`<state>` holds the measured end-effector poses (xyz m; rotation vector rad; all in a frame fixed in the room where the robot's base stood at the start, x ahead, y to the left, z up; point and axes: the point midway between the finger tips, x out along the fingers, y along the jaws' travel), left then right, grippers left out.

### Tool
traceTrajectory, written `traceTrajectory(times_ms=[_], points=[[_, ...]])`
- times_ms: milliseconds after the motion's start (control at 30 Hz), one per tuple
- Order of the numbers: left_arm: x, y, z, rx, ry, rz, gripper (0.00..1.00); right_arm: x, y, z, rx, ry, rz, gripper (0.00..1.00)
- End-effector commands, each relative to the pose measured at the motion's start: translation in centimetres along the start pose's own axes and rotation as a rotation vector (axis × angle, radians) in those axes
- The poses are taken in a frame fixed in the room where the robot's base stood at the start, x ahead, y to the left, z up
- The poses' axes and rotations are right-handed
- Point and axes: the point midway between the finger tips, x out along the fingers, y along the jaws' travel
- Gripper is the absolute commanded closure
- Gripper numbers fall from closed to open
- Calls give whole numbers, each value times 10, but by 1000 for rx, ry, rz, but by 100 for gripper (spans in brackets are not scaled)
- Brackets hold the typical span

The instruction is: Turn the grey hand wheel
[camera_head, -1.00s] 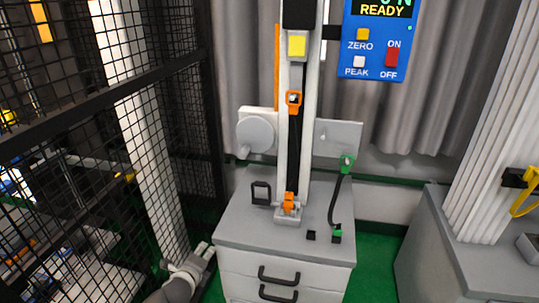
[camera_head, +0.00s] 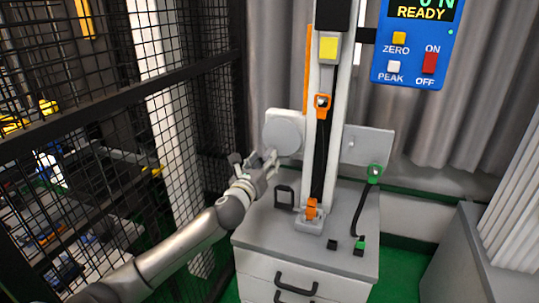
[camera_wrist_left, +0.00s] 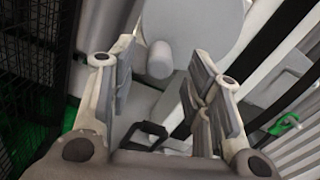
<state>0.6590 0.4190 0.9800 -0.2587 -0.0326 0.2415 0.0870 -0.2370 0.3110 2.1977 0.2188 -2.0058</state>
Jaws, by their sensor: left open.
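The grey hand wheel (camera_head: 284,133) is a round disc on the left side of the white tower column (camera_head: 327,145), above the grey cabinet. In the left wrist view the wheel (camera_wrist_left: 205,22) fills the top middle, and its short round handle (camera_wrist_left: 160,60) points toward me between my finger tips. My left gripper (camera_head: 256,160) is open just below and left of the wheel. In the left wrist view the left gripper (camera_wrist_left: 160,75) has its fingers spread on either side of the handle; I cannot tell whether they touch it. My right gripper is not in view.
A green-ended cable (camera_head: 360,210) lies at right. A black mesh fence (camera_head: 130,130) stands close left of my arm. A blue READY panel (camera_head: 412,45) hangs at upper right.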

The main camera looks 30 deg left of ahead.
Motion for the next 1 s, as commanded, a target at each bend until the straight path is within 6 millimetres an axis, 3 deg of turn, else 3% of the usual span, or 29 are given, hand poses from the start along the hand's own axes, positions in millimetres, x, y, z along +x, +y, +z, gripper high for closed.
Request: traceTrajectory(times_ms=[300, 733, 1000], points=[[39, 0, 0, -2, 1, 0, 55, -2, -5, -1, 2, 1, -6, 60], [46, 0, -1, -2, 2, 0, 55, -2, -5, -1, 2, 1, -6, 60], [46, 0, -1, -1, 2, 0, 87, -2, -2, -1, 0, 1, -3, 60]])
